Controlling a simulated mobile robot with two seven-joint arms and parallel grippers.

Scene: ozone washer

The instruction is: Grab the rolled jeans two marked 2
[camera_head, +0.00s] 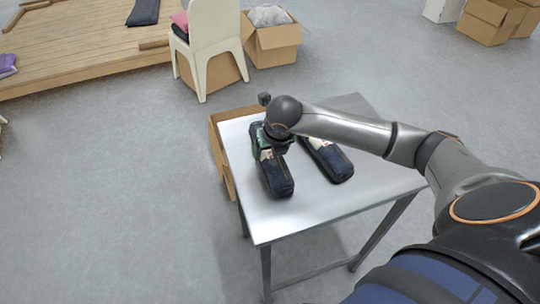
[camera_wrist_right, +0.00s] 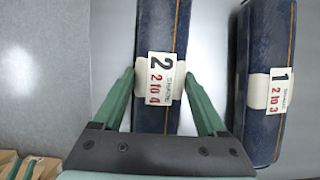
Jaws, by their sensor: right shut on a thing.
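The rolled jeans marked 2 (camera_head: 277,180) are a dark blue roll on the left part of the metal table, with a white label band. In the right wrist view, this roll (camera_wrist_right: 160,30) shows its "2" label and lies between the green fingers. My right gripper (camera_wrist_right: 159,73) is shut on it, one finger along each side. In the head view my right gripper (camera_head: 266,143) is over the far part of the roll, partly hidden by my wrist. I cannot tell whether the roll is clear of the tabletop. My left gripper is not in view.
A second rolled pair of jeans, marked 1 (camera_wrist_right: 270,75), lies apart to the right on the metal table (camera_head: 312,208). A cardboard box (camera_head: 218,150) stands against the table's left side. A white chair (camera_head: 213,40) and an open carton (camera_head: 272,42) stand behind. The left floor is clear.

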